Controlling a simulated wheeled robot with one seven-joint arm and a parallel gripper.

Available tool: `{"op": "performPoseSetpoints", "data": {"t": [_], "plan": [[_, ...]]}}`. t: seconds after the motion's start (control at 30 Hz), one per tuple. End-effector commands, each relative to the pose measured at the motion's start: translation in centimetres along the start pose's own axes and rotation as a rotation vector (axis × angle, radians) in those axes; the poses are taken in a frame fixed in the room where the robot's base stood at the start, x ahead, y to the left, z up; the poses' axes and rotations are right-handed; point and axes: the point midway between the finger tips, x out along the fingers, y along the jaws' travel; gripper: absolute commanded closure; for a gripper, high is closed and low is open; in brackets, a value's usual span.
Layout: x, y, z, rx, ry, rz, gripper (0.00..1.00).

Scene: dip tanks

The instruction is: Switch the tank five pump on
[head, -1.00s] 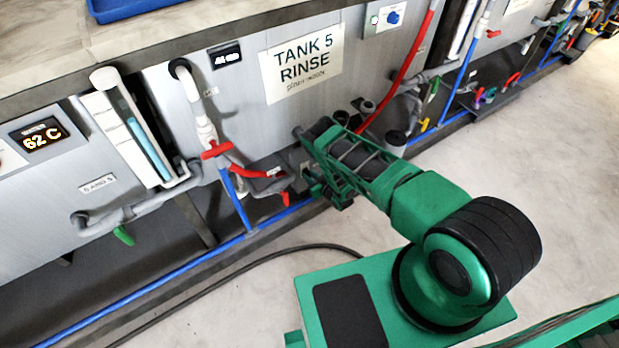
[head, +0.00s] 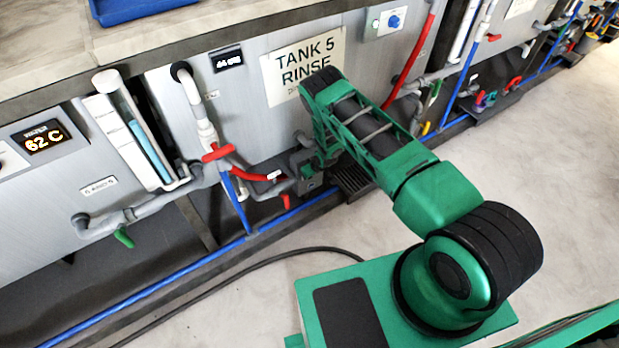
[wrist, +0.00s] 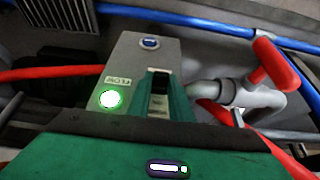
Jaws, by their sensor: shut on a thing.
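In the wrist view a grey switch box (wrist: 128,62) carries a round lamp (wrist: 110,98) lit green, a small label (wrist: 117,80) too small to read surely, and a blue fitting (wrist: 150,43). My gripper (wrist: 158,92) is at the box's face, its green fingers shut around a dark switch lever (wrist: 161,82). The fingers hide much of the lever, so its exact position is unclear. In the head view my gripper (head: 308,172) is low against the front of tank 5, below its "TANK 5 RINSE" sign (head: 290,68). My forearm partly covers the sign.
A red-handled valve (head: 217,153) on a pipe stands left of my gripper; a red handle (wrist: 272,62) is close by in the wrist view. A blue pipe (head: 170,283) runs along the tank base. A dark hose (head: 250,258) lies on the open floor.

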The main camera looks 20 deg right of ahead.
Motion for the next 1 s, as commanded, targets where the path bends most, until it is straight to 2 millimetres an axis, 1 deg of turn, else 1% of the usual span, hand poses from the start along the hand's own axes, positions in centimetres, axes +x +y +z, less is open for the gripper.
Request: {"op": "performPoseSetpoints", "data": {"t": [0.03,0.2,0.4,0.9,0.93,0.97,1.0], "plan": [[-0.04,0.10,-0.39,0.000,-0.020,0.001,1.00],[-0.11,0.20,-0.62,0.000,-0.088,0.003,1.00],[-0.13,0.18,-0.78,0.001,-0.131,0.003,1.00],[-0.11,0.19,-0.90,0.000,-0.142,0.004,1.00],[-0.10,0.19,-0.90,0.000,-0.142,0.004,0.74],[-0.11,0.19,-0.90,0.000,-0.142,0.004,0.67],[-0.11,0.17,-0.87,0.000,-0.142,0.003,0.62]]}}
